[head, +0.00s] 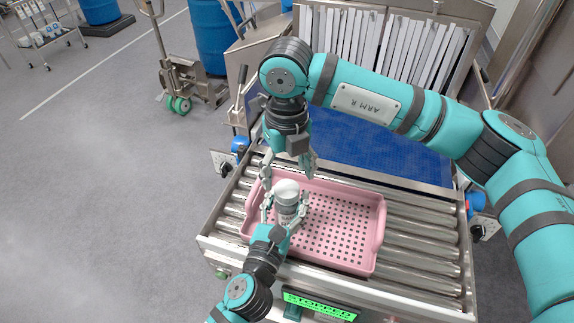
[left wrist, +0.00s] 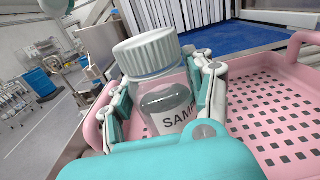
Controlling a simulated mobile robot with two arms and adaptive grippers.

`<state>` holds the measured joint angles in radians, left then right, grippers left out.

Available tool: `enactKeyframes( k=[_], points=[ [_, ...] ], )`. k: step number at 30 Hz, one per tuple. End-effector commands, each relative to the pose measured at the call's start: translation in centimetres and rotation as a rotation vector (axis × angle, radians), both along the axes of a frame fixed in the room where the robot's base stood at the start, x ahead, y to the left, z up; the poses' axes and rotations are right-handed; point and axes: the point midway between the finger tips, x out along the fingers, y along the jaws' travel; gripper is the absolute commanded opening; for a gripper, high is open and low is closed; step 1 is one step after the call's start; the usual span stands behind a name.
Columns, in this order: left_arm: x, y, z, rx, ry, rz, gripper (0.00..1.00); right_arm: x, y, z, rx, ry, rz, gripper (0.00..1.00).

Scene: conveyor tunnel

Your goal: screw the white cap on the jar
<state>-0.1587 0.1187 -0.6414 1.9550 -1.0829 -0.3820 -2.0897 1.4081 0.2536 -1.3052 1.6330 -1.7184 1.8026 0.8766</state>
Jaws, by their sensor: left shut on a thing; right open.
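The white ribbed cap (head: 287,188) sits on the mouth of the clear jar (head: 288,210). In the left wrist view the cap (left wrist: 148,52) rests on top of the upright jar (left wrist: 150,88), whose label reads "SAMP". How far the cap is threaded cannot be told. My left gripper (head: 285,206) is shut around the jar's body, with one finger on each side, at the left part of the pink tray (head: 360,262). My right gripper (head: 289,174) points down just above the cap, its fingers open and spread, apparently not touching the cap.
The perforated pink tray lies on the roller conveyor (head: 425,250), and its right part is empty. A blue belt (head: 375,150) and the tunnel's strip curtain (head: 400,40) are behind it. A green "STOPPED" display (head: 318,305) is at the front edge.

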Motion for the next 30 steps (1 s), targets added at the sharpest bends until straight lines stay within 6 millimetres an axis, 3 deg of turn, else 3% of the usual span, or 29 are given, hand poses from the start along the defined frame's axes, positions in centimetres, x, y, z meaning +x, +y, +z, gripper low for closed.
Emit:
enactKeyframes(
  k=[12, 18, 30],
  points=[
    [0.0, 0.0, 0.1, -0.001, -0.002, 0.0, 0.0, 0.1, 0.0, 2.4, -0.004, -0.003, 0.791, 0.67],
    [0.0, 0.0, 0.1, -0.001, -0.002, 0.0, 0.0, 0.1, 0.0, 3.1, -0.001, 0.0, 1.078, 0.67],
    [0.0, 0.0, 0.1, -0.001, -0.002, 0.0, 0.0, 0.0, 0.0, 3.4, 0.001, 0.001, 1.187, 0.67]
  ],
)
